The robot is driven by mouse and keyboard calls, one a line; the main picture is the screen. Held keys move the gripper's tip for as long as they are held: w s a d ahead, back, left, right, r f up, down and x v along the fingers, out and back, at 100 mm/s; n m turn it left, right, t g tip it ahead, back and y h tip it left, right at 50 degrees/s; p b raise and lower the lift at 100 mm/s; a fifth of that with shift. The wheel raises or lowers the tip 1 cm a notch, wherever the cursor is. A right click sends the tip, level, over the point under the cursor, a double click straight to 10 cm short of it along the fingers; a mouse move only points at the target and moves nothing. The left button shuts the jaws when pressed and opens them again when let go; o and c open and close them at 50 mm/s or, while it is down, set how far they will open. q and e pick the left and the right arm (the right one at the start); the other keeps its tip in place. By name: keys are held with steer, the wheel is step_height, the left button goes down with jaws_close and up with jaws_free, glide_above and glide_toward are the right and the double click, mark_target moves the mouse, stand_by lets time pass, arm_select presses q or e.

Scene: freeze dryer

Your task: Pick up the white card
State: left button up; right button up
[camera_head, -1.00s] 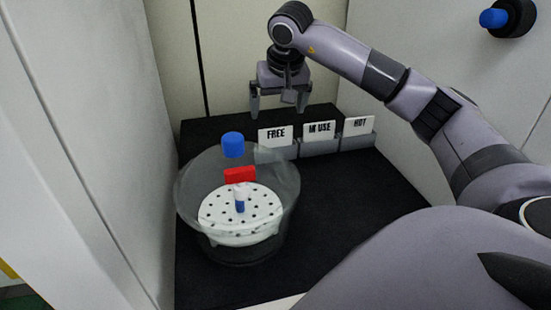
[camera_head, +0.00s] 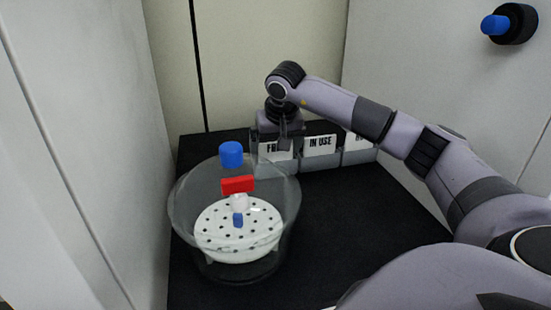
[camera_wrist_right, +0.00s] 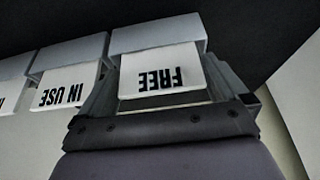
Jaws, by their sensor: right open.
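Three white cards with black lettering stand upright in grey holders at the back of the black surface. The FREE card (camera_head: 277,152) is on the left, the IN USE card (camera_head: 320,145) in the middle, and the third card (camera_head: 361,139) on the right. My right gripper (camera_head: 269,157) points down at the FREE card, open and partly covering it. In the right wrist view the FREE card (camera_wrist_right: 160,72) appears upside down between the two spread fingers, its lower part in its grey holder (camera_wrist_right: 158,35). I cannot tell whether a finger touches it. My left gripper is not in view.
A clear glass vessel (camera_head: 185,215) holding a white perforated plate (camera_head: 222,243) stands just in front and left of the gripper. A blue cap (camera_head: 232,154) and red block (camera_head: 238,184) show at it. Walls close in on both sides; the black surface (camera_head: 350,215) right of the vessel is clear.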

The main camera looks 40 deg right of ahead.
steer(key=c, duration=0.7)
steer(key=shift+c, duration=0.2)
steer(key=shift+r, duration=0.15)
step_height(320, 180, up, 20)
steer(key=p, duration=0.4)
steer(key=shift+o, duration=0.4)
steer(key=c, duration=0.3)
steer(key=shift+c, duration=0.2)
